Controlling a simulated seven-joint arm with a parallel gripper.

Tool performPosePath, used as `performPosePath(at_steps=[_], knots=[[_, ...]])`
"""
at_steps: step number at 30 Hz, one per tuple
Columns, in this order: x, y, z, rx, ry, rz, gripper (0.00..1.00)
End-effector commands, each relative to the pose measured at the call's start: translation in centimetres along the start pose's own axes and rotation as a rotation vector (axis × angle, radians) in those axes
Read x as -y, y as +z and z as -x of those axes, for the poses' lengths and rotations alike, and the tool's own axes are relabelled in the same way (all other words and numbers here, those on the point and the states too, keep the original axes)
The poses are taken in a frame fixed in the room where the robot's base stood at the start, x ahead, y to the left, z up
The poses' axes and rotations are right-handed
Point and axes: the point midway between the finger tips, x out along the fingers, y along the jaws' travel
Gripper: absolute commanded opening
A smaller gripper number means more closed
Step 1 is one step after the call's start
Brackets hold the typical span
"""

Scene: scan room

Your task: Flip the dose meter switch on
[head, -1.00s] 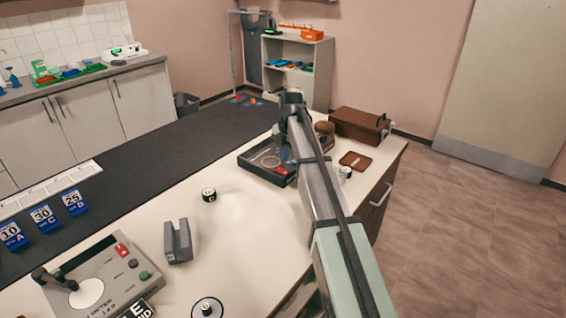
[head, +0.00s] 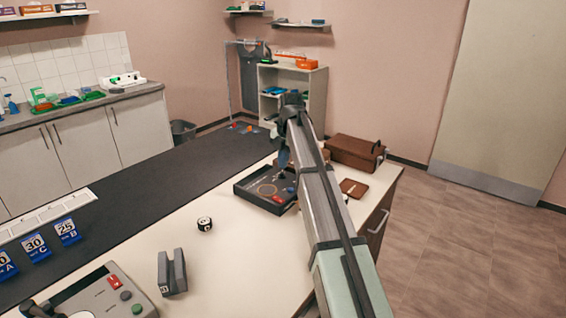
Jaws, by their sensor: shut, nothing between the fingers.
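A grey panel device (head: 92,290) is cut off at the lower left corner of the head view. It carries a red rocker or switch (head: 114,282), a dark round button (head: 125,295), a green button (head: 137,309) and a black lever. A dark shallow box (head: 246,184) with a ring marking and a small red part (head: 277,199) sits farther back on the table. I cannot read which one is labelled as the dose meter. My gripper (head: 284,164) is shut and empty, pointing down at the dark box. My arm hides part of the box's right side.
A grey slotted block (head: 172,274) and a small black-and-white round piece (head: 204,224) stand on the pale table. Blue number cards (head: 67,231) stand at left. A brown case (head: 353,152) and a brown pad (head: 353,188) lie right of my arm.

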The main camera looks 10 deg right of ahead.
Motion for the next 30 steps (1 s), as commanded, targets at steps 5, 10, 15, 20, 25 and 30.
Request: performPosePath(at_steps=[5,10,15,20,25,30], knots=[[-0.8,0.0,-0.1,0.000,-0.001,0.001,0.00],[-1.2,-0.1,-0.1,0.000,-0.001,-0.001,0.00],[-1.2,-0.1,-0.2,0.000,-0.001,0.000,0.00],[-1.2,-0.1,-1.1,-0.001,-0.003,0.000,0.00],[-1.1,-0.2,-3.4,-0.001,-0.003,0.000,0.00],[-1.1,-0.1,-6.4,-0.001,-0.003,0.000,0.00]])
